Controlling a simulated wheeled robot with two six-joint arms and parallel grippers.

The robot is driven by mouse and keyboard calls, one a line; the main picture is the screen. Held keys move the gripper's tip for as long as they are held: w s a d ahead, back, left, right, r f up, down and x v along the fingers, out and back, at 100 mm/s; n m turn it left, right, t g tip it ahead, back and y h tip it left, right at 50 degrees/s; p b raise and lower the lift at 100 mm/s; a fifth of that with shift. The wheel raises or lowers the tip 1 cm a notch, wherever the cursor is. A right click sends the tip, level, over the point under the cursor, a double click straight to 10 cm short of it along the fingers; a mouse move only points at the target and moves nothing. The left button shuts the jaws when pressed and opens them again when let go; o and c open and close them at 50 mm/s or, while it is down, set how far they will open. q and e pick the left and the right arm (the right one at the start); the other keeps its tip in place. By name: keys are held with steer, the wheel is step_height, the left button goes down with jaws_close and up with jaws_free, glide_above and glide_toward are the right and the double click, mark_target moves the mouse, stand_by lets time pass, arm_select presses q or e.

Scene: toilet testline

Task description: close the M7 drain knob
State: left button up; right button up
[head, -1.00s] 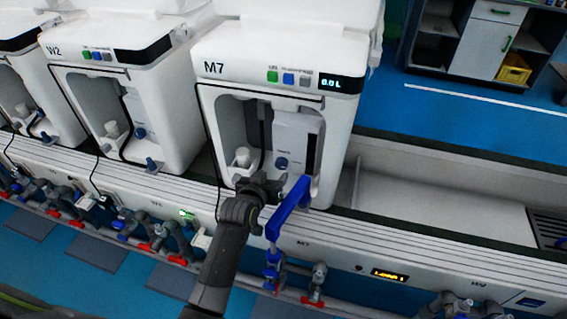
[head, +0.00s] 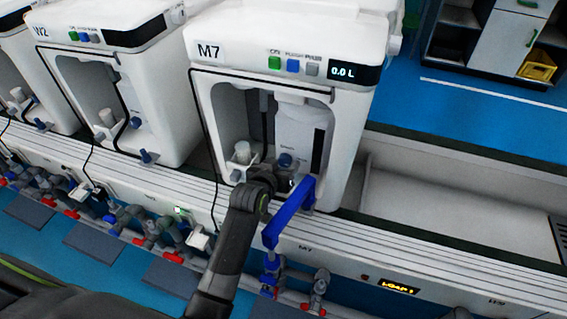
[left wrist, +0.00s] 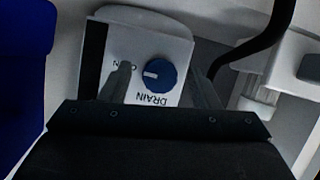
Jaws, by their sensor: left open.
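The blue M7 drain knob (head: 285,160) is on a light panel inside the recess of the white M7 machine (head: 345,125). In the left wrist view the knob (left wrist: 160,75) has a white mark pointing left, towards lettering partly hidden by a finger. The word DRAIN appears upside down below it. My left gripper (head: 286,178) is in front of the recess, just below the knob in the head view. In the left wrist view my left gripper (left wrist: 163,84) is open, with one finger on each side of the knob. Contact cannot be told. My right gripper is not in view.
A blue angled bar (head: 289,215) stands just right of my left gripper, and its blue edge fills the left of the wrist view. A white cup-like part (head: 242,152) is left in the recess. Pipes with red handles run below. The W2 machine (head: 105,30) is to the left.

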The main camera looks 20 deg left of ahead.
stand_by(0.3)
arm_select(q)
steer(key=c, duration=1)
